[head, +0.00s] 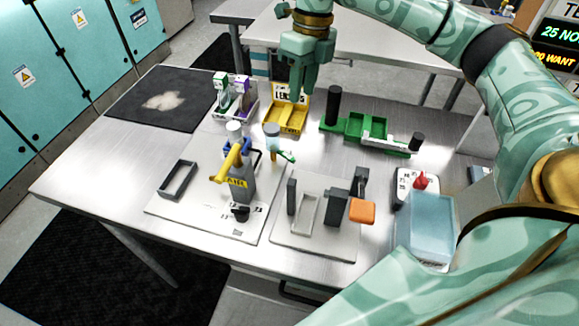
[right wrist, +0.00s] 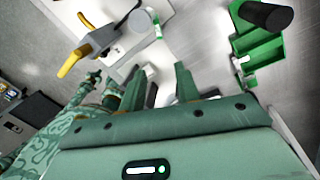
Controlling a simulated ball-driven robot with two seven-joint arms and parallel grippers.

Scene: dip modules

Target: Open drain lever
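A small green lever (head: 286,156) sticks out to the right from the base of a grey-capped cylinder (head: 272,131) in the head view. It looks like the drain lever. Beside it stands a grey press with a yellow handle (head: 229,164); the yellow handle (right wrist: 72,62) also shows in the right wrist view. My right gripper (head: 298,98) points down over the yellow tray, behind the lever and apart from it. In the right wrist view its two fingers (right wrist: 160,80) are apart, with nothing clearly held between them. I cannot make out my left gripper.
A yellow tray (head: 288,118) and a rack with green and purple items (head: 240,84) stand at the back. A green fixture with a black post (head: 333,105) is to the right. An orange-handled fixture (head: 361,211) and a blue-topped box (head: 428,222) are nearer.

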